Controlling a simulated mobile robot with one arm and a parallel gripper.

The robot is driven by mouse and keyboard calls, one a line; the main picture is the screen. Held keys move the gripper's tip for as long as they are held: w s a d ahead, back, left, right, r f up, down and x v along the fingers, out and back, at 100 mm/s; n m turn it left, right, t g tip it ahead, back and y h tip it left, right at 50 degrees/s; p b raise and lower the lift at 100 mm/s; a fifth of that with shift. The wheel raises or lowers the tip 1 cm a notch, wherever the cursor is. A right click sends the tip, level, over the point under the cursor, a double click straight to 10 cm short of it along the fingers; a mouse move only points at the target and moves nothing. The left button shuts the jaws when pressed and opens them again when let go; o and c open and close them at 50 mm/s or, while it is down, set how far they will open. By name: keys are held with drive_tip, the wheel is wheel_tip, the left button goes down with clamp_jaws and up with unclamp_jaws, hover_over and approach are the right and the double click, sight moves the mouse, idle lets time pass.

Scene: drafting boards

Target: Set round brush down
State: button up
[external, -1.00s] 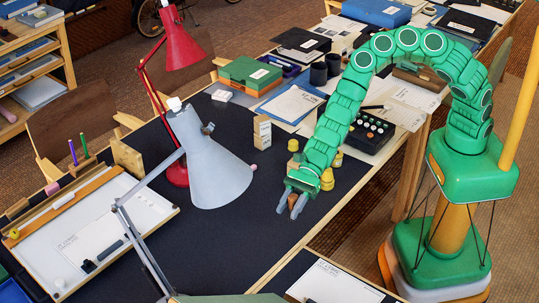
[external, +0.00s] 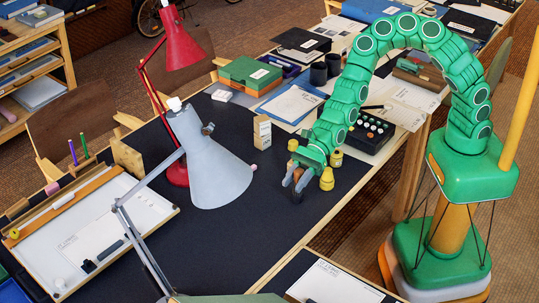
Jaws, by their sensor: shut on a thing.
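My gripper (external: 295,184) is in the external view, over the dark mat (external: 255,222) near the table's front right edge. The fingers hide much of the brush. I cannot tell whether its underside touches the mat.
Yellow bottles stand close to my gripper, one just right (external: 327,180) and another behind it (external: 336,160). A tan box (external: 262,131) stands behind. A grey lamp (external: 210,165) is to the left. The mat in front is clear.

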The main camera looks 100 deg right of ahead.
drive_tip(key=s+d+f+m+t+h, duration=0.15)
drive_tip(key=s+d, duration=0.25)
drive_tip(key=d, duration=0.7)
drive_tip(key=shift+m+h, duration=0.25)
drive_tip(key=shift+h, duration=0.1)
drive_tip(key=shift+w+a+f, duration=0.3)
drive_tip(key=shift+w+f, duration=1.15)
drive_tip(key=shift+w, duration=0.7)
drive_tip(key=shift+w+a+f, duration=0.35)
drive_tip(key=shift+w+f, duration=1.15)
drive_tip(key=shift+w, duration=0.6)
drive_tip(key=shift+w+a+f, duration=0.3)
drive_tip(key=shift+w+f, duration=1.15)
drive_tip(key=shift+w, duration=0.7)
drive_tip(key=shift+f, duration=0.1)
drive_tip(key=shift+w+a+f, duration=0.1)
drive_tip(key=shift+w+f, duration=0.2)
drive_tip(key=shift+f, duration=1.45)
drive_tip(key=shift+f, duration=0.1)
drive_tip(key=o, duration=1)
drive_tip(key=shift+o, duration=0.2)
